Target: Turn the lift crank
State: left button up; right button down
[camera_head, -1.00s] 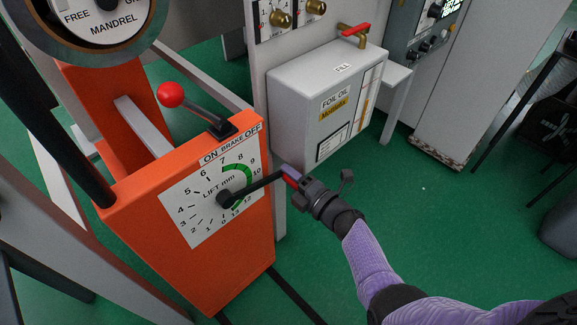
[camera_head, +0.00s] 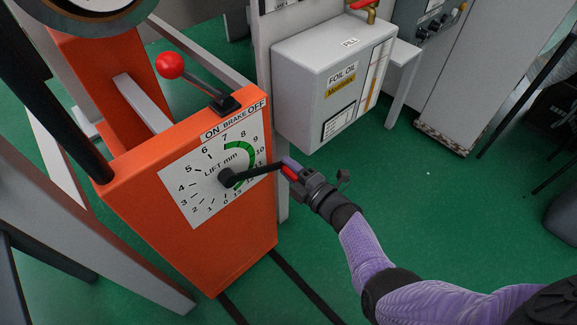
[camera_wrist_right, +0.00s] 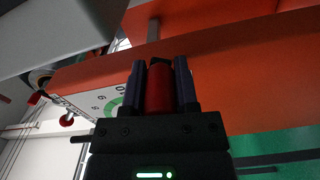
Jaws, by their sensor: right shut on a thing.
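The lift crank (camera_head: 250,172) is a black arm on a hub at the centre of the white LIFT mm dial (camera_head: 188,190), on the front of an orange housing. The crank points right and slightly up, crossing the dial just below the 11. My right gripper (camera_head: 290,169) is shut on the crank's red handle at the outer end. In the right wrist view the red handle (camera_wrist_right: 159,88) sits between the two dark fingers. The fingers hide part of the handle in the head view. My left gripper is not in view.
A brake lever with a red ball (camera_head: 170,65) stands on top of the orange housing (camera_head: 240,245). A grey FOIL OIL box (camera_head: 300,75) is behind and above my right gripper. Green floor (camera_head: 420,210) is open to the right.

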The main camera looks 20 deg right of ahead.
jog(key=shift+c, duration=2.4)
grip_release()
jog(key=shift+s+f, duration=0.15)
jog(key=shift+s, duration=0.05)
jog(key=shift+o, duration=0.6)
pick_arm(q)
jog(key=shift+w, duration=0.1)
pick_arm(e)
jog(key=shift+w, duration=0.1)
jog(key=shift+r, duration=0.2)
pick_arm(q)
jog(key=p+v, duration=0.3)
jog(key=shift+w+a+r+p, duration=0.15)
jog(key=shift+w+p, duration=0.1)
jog(key=shift+p, duration=0.15)
pick_arm(e)
jog(key=v, duration=1)
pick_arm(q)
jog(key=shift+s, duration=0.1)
pick_arm(e)
jog(key=shift+f, duration=0.1)
